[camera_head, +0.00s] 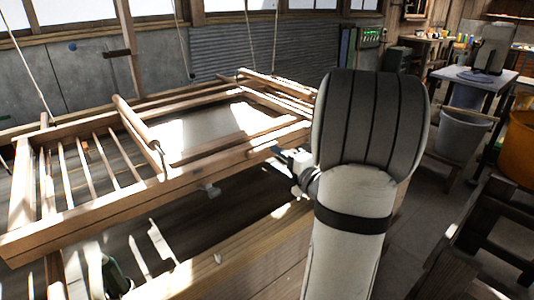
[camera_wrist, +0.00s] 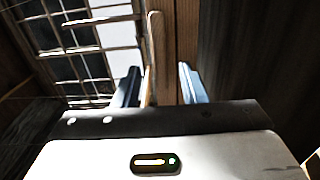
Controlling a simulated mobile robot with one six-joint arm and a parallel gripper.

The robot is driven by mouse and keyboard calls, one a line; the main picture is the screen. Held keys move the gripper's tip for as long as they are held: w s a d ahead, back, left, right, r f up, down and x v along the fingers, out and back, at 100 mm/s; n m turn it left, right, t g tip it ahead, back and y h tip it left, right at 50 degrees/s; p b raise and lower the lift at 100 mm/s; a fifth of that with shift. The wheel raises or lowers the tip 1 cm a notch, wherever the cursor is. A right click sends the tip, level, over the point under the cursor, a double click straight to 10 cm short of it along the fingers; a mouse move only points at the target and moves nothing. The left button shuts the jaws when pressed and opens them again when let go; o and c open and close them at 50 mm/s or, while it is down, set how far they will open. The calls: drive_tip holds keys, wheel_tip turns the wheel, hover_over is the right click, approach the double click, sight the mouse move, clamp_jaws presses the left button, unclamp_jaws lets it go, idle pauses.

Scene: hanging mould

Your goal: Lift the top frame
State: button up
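The top frame (camera_head: 190,179) is a wooden slatted frame hung on ropes, lying across the left and middle of the head view. My gripper (camera_head: 280,153) is at its right front rail, and my arm hides part of that end. In the wrist view my gripper (camera_wrist: 157,88) has its two dark blue-grey fingers apart, with a wooden bar (camera_wrist: 157,60) standing between them. I cannot tell whether the fingers press on the wood or only stand around it.
Below the top frame is a wooden box edge (camera_head: 225,255), with dark space between. A blue-topped table (camera_head: 475,76), a grey bucket (camera_head: 460,135) and an orange tub (camera_head: 519,150) stand at the right. Ropes (camera_head: 32,65) hang at the left.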

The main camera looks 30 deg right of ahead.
sight(265, 151)
drive_tip(key=shift+w+a, duration=0.2)
drive_tip(key=shift+w, duration=0.95)
drive_tip(key=shift+w+a, duration=0.15)
drive_tip(key=shift+w, duration=0.95)
drive_tip(key=shift+c, duration=0.2)
clamp_jaws()
